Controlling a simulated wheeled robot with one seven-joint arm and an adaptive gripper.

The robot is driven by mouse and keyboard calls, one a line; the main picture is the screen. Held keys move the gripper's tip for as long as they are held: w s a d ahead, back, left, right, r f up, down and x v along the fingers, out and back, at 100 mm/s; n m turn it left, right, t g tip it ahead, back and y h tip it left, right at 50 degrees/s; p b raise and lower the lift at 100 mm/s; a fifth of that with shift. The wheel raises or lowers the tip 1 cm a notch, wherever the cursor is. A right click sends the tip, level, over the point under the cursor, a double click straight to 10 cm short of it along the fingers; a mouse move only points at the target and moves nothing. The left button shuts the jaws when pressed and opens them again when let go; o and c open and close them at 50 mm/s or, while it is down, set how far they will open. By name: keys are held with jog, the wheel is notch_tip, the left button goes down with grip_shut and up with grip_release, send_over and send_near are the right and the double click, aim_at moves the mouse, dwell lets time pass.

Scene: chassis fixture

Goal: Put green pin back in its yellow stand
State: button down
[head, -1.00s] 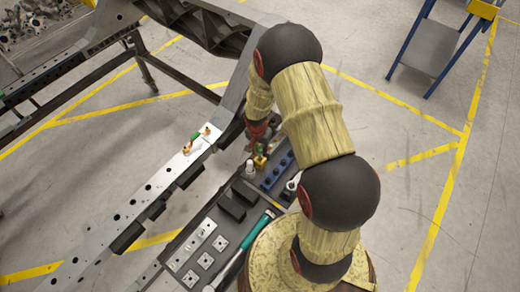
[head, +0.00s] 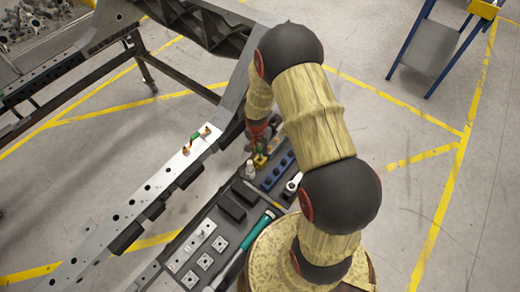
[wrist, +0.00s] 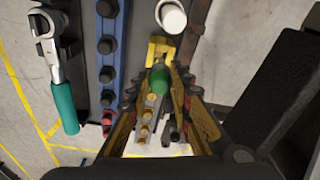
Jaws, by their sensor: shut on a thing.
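The green pin (wrist: 157,80) shows its rounded green top in the wrist view, between the fingertips of my gripper (wrist: 163,86). My gripper is shut on it. The yellow stand (wrist: 161,46) is just beyond the pin in that view, and the pin and fingers cover part of it. In the head view the yellow stand (head: 260,161) is on the tool tray, below my gripper (head: 262,144), which is largely hidden by my arm. Whether the pin's lower end is in the stand or apart from it cannot be told.
A white bottle (wrist: 172,17) stands close to the stand. A blue rail of dark sockets (wrist: 107,60) and a ratchet (wrist: 55,70) lie to the left in the wrist view. The chassis rail (head: 172,163) runs alongside the tray (head: 225,232). Open floor lies right of my arm.

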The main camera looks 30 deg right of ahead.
aim_at(260, 155)
jog(key=shift+f, duration=0.25)
jog(key=shift+f+b, duration=0.35)
jog(key=shift+b, duration=0.1)
jog(key=shift+f+b, duration=1.7)
jog(key=shift+f, duration=0.1)
dwell(0.3)
jog(key=c, duration=1.7)
grip_release()
jog(key=shift+o, duration=0.8)
jog(key=shift+c, duration=0.5)
jog(key=shift+r, duration=0.1)
jog(key=shift+r+p, duration=2.15)
jog(key=shift+r, duration=1.3)
